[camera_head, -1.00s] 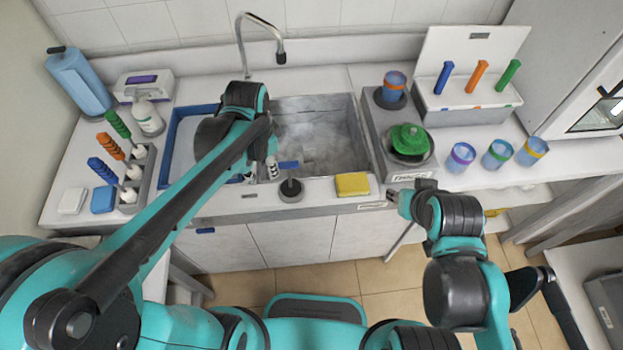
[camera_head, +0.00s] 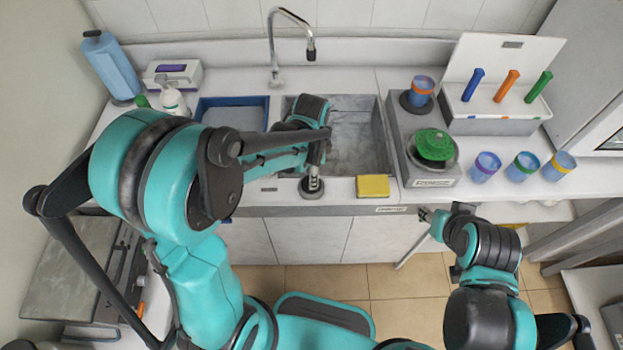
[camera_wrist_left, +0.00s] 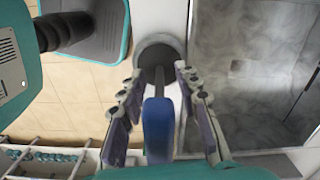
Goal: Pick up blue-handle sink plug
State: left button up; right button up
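The sink plug is a dark round base with a thin stem and a blue handle. In the head view its base (camera_head: 311,191) stands on the front edge of the sink, and my left gripper (camera_head: 314,177) hides its handle from above. In the left wrist view the blue handle (camera_wrist_left: 158,128) lies between the two spread fingers of my left gripper (camera_wrist_left: 159,72), with gaps on both sides. The grey base (camera_wrist_left: 158,52) shows beyond the fingertips. My right gripper (camera_head: 424,215) hangs in front of the counter at right, away from the plug; its opening is too small to judge.
The sink basin (camera_head: 355,140) lies just behind the plug. A yellow sponge (camera_head: 373,186) lies close to its right. A grey unit with a green-topped pot (camera_head: 434,145) stands further right. The faucet (camera_head: 276,50) rises behind the sink.

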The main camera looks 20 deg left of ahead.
pick_arm(q)
grip_shut()
dwell(0.3)
